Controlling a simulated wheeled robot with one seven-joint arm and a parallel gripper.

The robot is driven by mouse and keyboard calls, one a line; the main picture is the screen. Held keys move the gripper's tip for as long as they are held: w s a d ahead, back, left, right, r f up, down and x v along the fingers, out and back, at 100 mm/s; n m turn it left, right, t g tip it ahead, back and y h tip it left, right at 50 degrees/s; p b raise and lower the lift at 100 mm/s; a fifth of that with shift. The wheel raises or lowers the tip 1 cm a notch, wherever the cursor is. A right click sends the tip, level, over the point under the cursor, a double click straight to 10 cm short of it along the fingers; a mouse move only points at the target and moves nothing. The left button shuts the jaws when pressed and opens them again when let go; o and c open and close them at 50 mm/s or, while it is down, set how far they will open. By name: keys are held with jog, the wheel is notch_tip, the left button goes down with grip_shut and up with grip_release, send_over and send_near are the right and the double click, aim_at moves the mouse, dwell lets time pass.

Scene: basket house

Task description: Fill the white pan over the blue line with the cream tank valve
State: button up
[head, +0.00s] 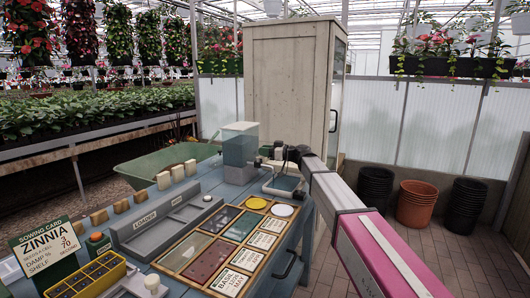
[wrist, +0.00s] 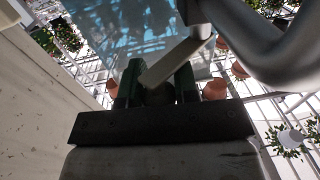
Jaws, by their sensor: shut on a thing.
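The clear tank (head: 239,143) with blue-green water stands at the far end of the blue bench. The white pan (head: 266,187) sits just right of it, below my gripper (head: 268,154). Blue-green water shows inside the pan, but I cannot make out the blue line or the level against it. In the wrist view, the green fingers of my gripper (wrist: 157,88) are shut on a cream bar, the tank valve (wrist: 176,60). The valve is too small and covered to make out in the head view.
A grey metal pipe (wrist: 265,50) curves close to my fingers in the wrist view. A wooden seed tray (head: 178,263), a grey loader (head: 165,222) and a sowing card (head: 47,257) occupy the near bench. A tall cabinet (head: 288,85) stands behind.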

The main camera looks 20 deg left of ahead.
jog(key=n+g, duration=0.2)
jog(key=g, duration=0.1)
jog(key=a+n+g+h, duration=0.1)
jog(key=n+g, duration=0.1)
jog(key=g, duration=0.1)
jog(key=w+a+n+g+h, duration=0.1)
jog(key=n+g, duration=0.1)
jog(key=g, duration=0.1)
jog(key=shift+a+g, duration=0.2)
jog(key=shift+g, duration=0.2)
jog(key=shift+s+a+n+g+h, duration=0.2)
jog(key=shift+n+g+h, duration=0.6)
jog(key=shift+n+g, duration=0.2)
jog(key=o, duration=0.9)
jog(key=v, duration=1)
jog(key=shift+w+d, duration=0.25)
